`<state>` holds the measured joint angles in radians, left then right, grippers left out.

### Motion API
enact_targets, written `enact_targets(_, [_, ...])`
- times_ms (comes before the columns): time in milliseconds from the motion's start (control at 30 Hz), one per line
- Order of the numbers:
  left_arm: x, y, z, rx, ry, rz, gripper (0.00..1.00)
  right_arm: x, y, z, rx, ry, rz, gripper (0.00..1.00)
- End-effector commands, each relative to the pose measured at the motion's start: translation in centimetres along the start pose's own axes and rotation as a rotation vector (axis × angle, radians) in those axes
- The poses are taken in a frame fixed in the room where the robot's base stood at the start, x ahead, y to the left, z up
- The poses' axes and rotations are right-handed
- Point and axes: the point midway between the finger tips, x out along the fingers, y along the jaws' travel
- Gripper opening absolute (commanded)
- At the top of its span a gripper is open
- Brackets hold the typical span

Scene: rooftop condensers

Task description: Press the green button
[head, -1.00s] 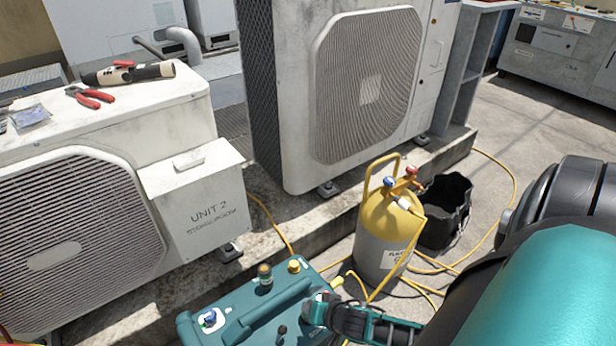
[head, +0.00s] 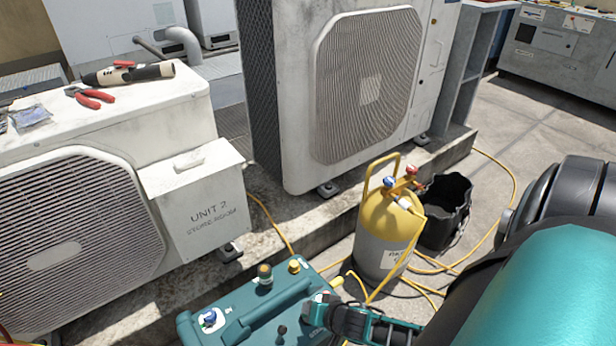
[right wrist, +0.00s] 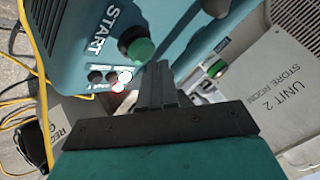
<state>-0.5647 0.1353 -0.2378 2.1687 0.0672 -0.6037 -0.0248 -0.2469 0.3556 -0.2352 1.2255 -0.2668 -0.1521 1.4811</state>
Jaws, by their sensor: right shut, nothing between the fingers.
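The green button (right wrist: 142,50) is a round cap on a dark collar beside the word START, on the teal machine's panel (right wrist: 75,25) in the right wrist view. My right gripper (right wrist: 158,68) is shut and empty. Its fingertips are right at the button's edge in that view; I cannot tell whether they touch it. In the head view the teal machine (head: 250,322) stands at the bottom, with my right gripper (head: 318,308) at its right end. The button cannot be made out there. My left gripper is out of view.
A yellow-and-grey cylinder (head: 385,235) with hoses and a black bucket (head: 445,212) stand right of the machine. The Unit 2 box (head: 195,205) and condensers (head: 365,85) stand behind.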

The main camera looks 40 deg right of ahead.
Motion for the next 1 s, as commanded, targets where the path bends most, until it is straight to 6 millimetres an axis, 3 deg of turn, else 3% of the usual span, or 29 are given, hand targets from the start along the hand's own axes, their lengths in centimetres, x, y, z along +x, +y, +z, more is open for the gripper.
enact_targets(1000, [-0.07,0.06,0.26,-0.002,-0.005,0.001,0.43,0.8,0.56,0.52,-0.001,0.001,0.0,0.0])
